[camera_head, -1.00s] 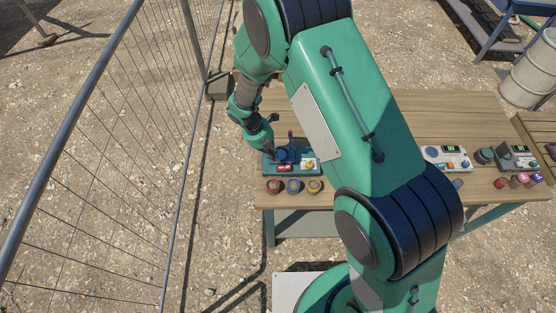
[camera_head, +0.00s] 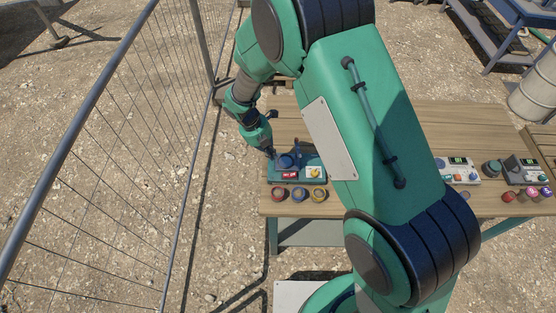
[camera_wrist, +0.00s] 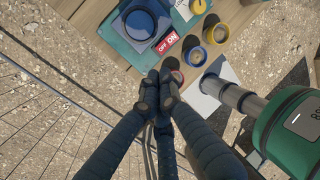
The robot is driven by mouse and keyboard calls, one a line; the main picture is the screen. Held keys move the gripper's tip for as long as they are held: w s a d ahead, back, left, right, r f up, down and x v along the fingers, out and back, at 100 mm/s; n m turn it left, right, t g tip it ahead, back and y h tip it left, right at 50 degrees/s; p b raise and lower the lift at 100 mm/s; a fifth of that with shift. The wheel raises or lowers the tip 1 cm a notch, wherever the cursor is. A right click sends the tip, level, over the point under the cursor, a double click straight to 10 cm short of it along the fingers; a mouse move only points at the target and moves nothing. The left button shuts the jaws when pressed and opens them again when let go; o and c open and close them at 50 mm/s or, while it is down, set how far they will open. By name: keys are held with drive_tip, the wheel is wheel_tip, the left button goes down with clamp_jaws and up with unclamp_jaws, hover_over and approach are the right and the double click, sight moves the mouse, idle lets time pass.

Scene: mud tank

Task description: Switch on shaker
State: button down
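The shaker is a teal base (camera_head: 308,181) with a blue round platform (camera_head: 287,161), at the near left of the wooden table. On its front is a red-and-white OFF/ON switch (camera_head: 290,175), beside a yellow knob (camera_head: 315,173) on a white panel. In the wrist view the switch (camera_wrist: 167,43) shows its OFF and ON lettering. My gripper (camera_head: 272,154) is at the left end of the shaker. In the wrist view its dark fingertips (camera_wrist: 159,78) are together with nothing between them. They appear just short of the switch; their height above it is unclear.
Red (camera_head: 278,195), blue (camera_head: 298,195) and yellow (camera_head: 319,195) ringed pots stand along the table edge before the shaker. A wire fence (camera_head: 120,120) runs left of the table. Devices with displays (camera_head: 460,172) stand at the right. My arm hides the table's middle.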

sight(292, 174)
drive_tip(key=shift+d+f+h+b, duration=0.1)
drive_tip(key=shift+d+h+b, duration=0.25)
drive_tip(key=shift+b, duration=1.5)
drive_tip(key=shift+d+r+h+b, duration=0.2)
drive_tip(key=shift+r+h+b, duration=0.15)
drive_tip(key=shift+b, duration=0.6)
drive_tip(key=shift+d, duration=0.1)
drive_tip(key=x, duration=1.4)
drive_tip(key=shift+b, duration=0.3)
